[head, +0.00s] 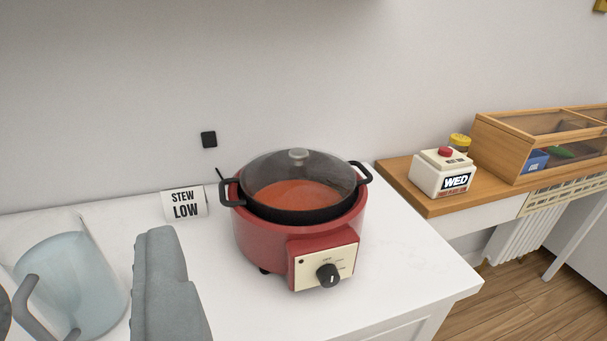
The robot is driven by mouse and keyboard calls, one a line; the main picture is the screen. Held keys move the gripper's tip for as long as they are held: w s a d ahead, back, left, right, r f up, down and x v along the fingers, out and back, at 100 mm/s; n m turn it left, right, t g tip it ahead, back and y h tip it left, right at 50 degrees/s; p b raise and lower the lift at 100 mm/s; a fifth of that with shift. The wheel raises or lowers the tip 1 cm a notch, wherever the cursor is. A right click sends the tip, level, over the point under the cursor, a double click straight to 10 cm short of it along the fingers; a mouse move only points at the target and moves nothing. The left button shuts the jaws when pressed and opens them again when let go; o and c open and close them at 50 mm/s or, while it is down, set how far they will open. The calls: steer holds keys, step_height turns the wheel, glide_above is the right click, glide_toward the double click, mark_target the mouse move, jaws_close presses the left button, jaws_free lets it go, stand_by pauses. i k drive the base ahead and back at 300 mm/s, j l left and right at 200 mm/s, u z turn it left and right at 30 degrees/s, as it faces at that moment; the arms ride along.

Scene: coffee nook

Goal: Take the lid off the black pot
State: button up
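The black pot (300,215) sits inside a round red cooker (265,240) on the white counter, with a black handle on each side. A clear glass lid (262,169) with a pale grey knob (299,155) on top covers the pot. Orange-red stew (300,194) shows through the glass. The cooker's cream front panel (309,268) has a black dial (328,275). My gripper is not in view.
A blue-tinted clear jug (75,275) and a grey, cloth-like object (165,285) stand at the lower left. A "STEW LOW" card (185,204) is left of the cooker. A white "WED" box (442,174) and wooden case (500,150) are on the wooden surface at right.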

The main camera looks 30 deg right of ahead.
mark_target(291, 180)
steer(key=i+l+u, duration=0.1)
steer(key=l+u, duration=0.25)
steer(key=l, duration=0.75)
steer(key=k+l+u, duration=0.1)
steer(key=l+u, duration=0.25)
steer(key=l, duration=0.75)
